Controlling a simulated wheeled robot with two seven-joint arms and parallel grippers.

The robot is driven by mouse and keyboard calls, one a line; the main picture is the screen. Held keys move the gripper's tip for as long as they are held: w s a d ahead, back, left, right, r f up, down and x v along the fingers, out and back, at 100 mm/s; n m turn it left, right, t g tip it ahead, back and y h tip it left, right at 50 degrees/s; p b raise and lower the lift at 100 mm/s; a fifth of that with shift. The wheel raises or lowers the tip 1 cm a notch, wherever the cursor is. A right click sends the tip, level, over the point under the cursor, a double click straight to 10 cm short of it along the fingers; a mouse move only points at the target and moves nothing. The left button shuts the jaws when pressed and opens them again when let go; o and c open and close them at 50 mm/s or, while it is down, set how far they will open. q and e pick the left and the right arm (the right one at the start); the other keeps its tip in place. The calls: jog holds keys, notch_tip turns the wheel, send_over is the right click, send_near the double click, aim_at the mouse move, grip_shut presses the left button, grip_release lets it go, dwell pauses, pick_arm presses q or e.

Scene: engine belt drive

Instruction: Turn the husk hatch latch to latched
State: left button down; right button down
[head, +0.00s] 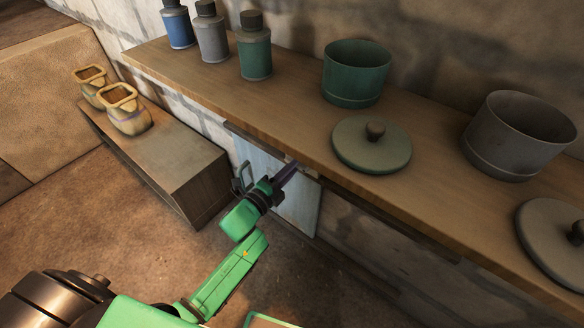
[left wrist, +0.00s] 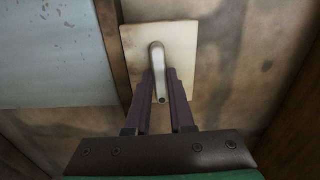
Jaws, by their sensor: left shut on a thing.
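The hatch (head: 304,206) is a pale blue-grey panel under the wooden shelf, partly hidden by my left arm. It also fills the upper left of the left wrist view (left wrist: 55,55). The latch is a light metal lever (left wrist: 157,58) on a cream plate (left wrist: 183,40), right of the hatch's edge in the left wrist view. The lever points down toward the camera there. My left gripper (left wrist: 161,88) has its dark purple fingers shut on the lever, one on each side. In the head view the left gripper (head: 290,167) reaches under the shelf's front edge, where the lever is hidden.
The shelf (head: 220,98) overhangs the hatch closely. It bears several bottles, a green pot (head: 356,80), a green lid (head: 371,151), a grey pot (head: 516,142) and a grey lid (head: 552,240). A low bench (head: 180,165) with two sacks stands left. The floor in front is open.

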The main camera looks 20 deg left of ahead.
pick_arm(q)
jog(key=shift+n+p, duration=3.75)
jog(key=shift+n, duration=5.05)
pick_arm(e)
jog(key=s+d+r, duration=0.1)
jog(key=s+r, duration=0.1)
jog(key=s, duration=0.6)
jog(key=shift+s+d, duration=0.35)
jog(key=shift+d, duration=0.05)
pick_arm(q)
jog(key=shift+f, duration=0.1)
pick_arm(e)
jog(key=shift+r, duration=0.1)
pick_arm(q)
jog(key=c, duration=0.8)
grip_release()
jog(key=p+v, duration=0.1)
jog(key=v, duration=1.3)
jog(key=shift+s, duration=0.3)
pick_arm(e)
jog(key=shift+r, duration=0.75)
